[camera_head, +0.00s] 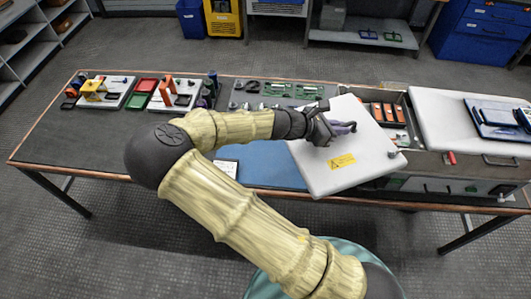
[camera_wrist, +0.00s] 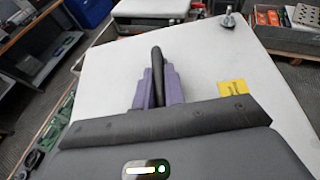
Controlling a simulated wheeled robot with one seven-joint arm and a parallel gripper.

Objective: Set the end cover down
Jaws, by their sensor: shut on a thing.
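The end cover (camera_head: 365,152) is a flat white panel with a yellow label and a dark bar handle. In the head view it is turned at an angle over the table, between the blue mat and the open cabinet. My gripper (camera_head: 343,127) is over its face. In the wrist view the purple fingers of my gripper (camera_wrist: 158,88) are closed around the dark handle (camera_wrist: 157,60). The white face of the end cover (camera_wrist: 115,75) fills much of that view. Whether its underside touches anything is hidden.
The cabinet's open compartment (camera_head: 386,112) with orange-topped parts lies right of the cover. Another white panel (camera_head: 440,105) with a blue tray (camera_head: 497,118) covers the cabinet's right part. The blue mat (camera_head: 262,165) is partly bare. Tools and parts fill the table's back left.

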